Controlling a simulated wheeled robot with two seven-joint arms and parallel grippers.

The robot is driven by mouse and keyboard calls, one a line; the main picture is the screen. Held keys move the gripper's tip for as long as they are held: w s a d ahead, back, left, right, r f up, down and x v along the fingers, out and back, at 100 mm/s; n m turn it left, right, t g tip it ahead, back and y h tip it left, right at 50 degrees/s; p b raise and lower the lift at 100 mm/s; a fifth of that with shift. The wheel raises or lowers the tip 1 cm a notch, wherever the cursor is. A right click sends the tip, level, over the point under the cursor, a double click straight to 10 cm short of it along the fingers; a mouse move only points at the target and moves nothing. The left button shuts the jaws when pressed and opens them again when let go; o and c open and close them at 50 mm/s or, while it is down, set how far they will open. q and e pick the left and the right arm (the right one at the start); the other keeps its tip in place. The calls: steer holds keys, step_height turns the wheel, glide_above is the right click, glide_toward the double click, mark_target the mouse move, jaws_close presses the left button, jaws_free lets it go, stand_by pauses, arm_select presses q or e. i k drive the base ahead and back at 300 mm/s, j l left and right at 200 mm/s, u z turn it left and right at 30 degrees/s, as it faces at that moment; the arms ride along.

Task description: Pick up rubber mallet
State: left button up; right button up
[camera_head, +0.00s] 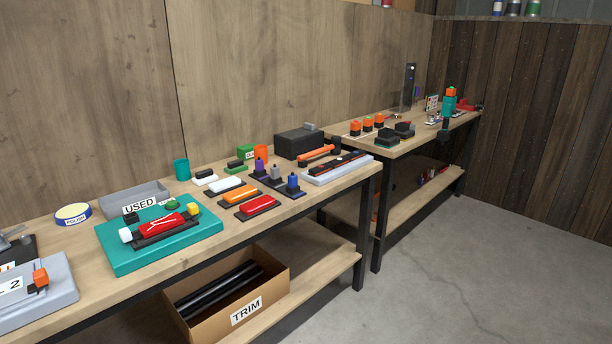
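What looks like the rubber mallet (315,154) lies near the back of the nearer bench, toward its right end. It has an orange handle pointing left and a black head at the right end. It lies behind a pale tray (341,173) that holds a long black bar-like item, and beside a dark box (298,142). Neither of my grippers shows in the head view.
The nearer bench (203,252) also bears a teal board (117,260), a grey tray labelled USED (152,193), and several small coloured items. A cardboard TRIM box (265,286) stands on the lower shelf. A second bench (407,143) stands beyond. Floor at right is clear.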

mark_target(335, 147)
steer(key=i+l+u, duration=0.25)
steer(key=u, duration=0.2)
steer(key=i+l+u, duration=0.5)
steer(key=l, duration=0.2)
steer(key=i+l+u, duration=0.25)
steer(key=l, duration=0.2)
